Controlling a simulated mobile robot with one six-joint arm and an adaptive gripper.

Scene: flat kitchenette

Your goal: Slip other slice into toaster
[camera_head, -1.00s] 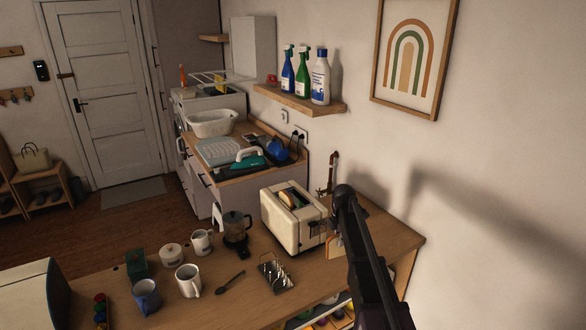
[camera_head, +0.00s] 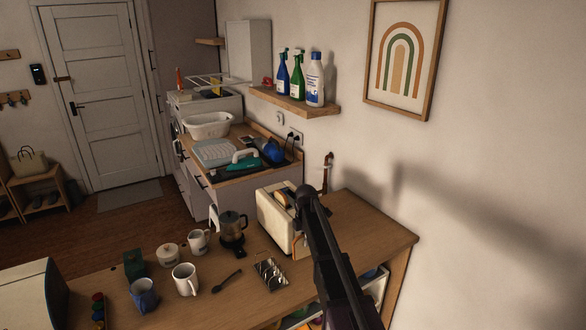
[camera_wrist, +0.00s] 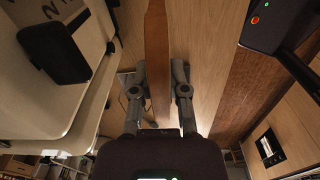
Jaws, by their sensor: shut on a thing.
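The cream toaster (camera_head: 268,222) stands on the wooden counter, with one bread slice (camera_head: 282,198) showing in its top. My arm crosses in front of its right side and hides part of it. In the wrist view the toaster (camera_wrist: 30,100) fills the left side, with a dark lever knob on its face. My gripper (camera_wrist: 161,72) is shut on the other slice (camera_wrist: 157,40), seen edge-on as a brown upright strip. The held slice is beside the toaster, apart from it. In the head view my fingers and most of this slice are hidden.
A metal toast rack (camera_head: 271,272), a spoon (camera_head: 227,281), a coffee pot (camera_head: 232,228) and several mugs stand left of and in front of the toaster. A shelf with bottles (camera_head: 297,103) is on the wall behind. The counter's right end (camera_head: 375,235) is bare.

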